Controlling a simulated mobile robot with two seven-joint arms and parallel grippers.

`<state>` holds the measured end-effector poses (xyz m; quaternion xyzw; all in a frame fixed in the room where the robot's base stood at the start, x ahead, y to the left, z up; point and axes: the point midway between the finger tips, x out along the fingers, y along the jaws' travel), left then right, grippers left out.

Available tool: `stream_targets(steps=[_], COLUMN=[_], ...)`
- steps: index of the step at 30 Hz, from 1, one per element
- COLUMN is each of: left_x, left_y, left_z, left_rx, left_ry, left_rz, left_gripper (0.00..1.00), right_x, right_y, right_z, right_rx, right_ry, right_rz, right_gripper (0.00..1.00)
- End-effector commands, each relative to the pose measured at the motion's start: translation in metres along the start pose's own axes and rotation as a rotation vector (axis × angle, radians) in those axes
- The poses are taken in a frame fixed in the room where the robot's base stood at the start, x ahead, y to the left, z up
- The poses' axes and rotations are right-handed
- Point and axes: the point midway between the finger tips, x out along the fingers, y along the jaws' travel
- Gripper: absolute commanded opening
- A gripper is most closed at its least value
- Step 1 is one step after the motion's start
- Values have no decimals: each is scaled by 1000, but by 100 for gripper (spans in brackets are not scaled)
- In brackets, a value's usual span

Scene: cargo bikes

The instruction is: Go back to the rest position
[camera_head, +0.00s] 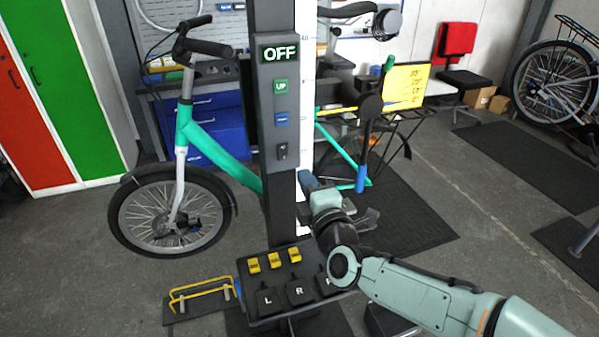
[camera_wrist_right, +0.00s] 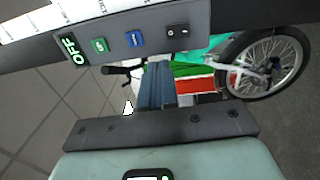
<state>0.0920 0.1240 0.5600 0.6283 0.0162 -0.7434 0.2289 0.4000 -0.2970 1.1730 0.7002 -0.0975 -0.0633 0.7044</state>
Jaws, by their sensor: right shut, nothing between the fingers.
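My right gripper (camera_head: 308,180) is in front of the lower part of the dark column, its blue fingertips pointing up and away. In the right wrist view the two fingers (camera_wrist_right: 156,86) lie together, with nothing between them. The right arm comes in from the lower right. My left gripper is not in view. The column (camera_head: 270,215) carries a display (camera_head: 280,53) reading OFF, a green UP button (camera_head: 281,86), a blue button (camera_head: 281,118) and a black switch (camera_head: 282,151). In the wrist view this panel is tilted across the top, apart from the fingers.
A green bike (camera_head: 222,153) stands behind the column. A pedal box (camera_head: 268,303) with L and R pedals and yellow levers is at the column's foot, beside a yellow wire frame (camera_head: 200,292). A red chair (camera_head: 458,55) stands farther back. Floor on the right is mostly clear.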

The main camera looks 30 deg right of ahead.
Motion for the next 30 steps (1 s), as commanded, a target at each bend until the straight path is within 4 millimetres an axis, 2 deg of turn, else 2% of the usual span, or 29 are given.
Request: stream_targets(steps=[5, 22, 23, 26, 29, 30], left_x=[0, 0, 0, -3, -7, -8], left_y=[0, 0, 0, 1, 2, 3], left_z=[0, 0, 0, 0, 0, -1], left_rx=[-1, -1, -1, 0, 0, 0], left_ry=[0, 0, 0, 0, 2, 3], left_rz=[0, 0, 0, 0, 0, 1], left_gripper=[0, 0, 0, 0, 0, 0], right_x=[-9, -7, -6, 3, 12, 13], right_y=[1, -3, -7, -40, -99, -129], right_z=[0, -1, -2, -9, -21, -26], right_rx=[-1, 6, 14, 79, 208, 273], right_ry=[1, 3, 5, 19, 32, 31], right_rz=[-1, -9, -19, -92, -227, -295], right_gripper=[0, 0, 0, 0, 0, 0])
